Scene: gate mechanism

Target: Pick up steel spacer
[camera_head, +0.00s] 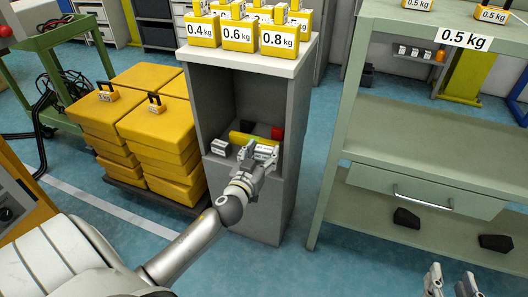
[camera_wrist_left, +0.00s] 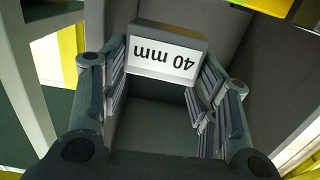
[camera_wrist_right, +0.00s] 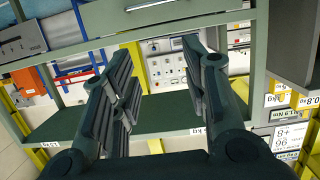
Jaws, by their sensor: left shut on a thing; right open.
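A grey block with a white "40 mm" label (camera_wrist_left: 166,52) sits between the fingers of my left gripper (camera_wrist_left: 160,80) in the left wrist view. In the head view my left gripper (camera_head: 258,154) reaches into the open shelf of the grey cabinet and is shut on this block, whose white label shows at the fingers. I cannot tell whether the block still touches the shelf. Another grey block with a white label (camera_head: 220,147) lies on the shelf to the left. My right gripper (camera_head: 452,282) is open and empty at the lower right; it also shows in the right wrist view (camera_wrist_right: 158,75).
The grey cabinet (camera_head: 262,215) bears several yellow weights on top. Stacked yellow boxes (camera_head: 155,130) stand at left. A green workbench (camera_head: 400,135) stands at right.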

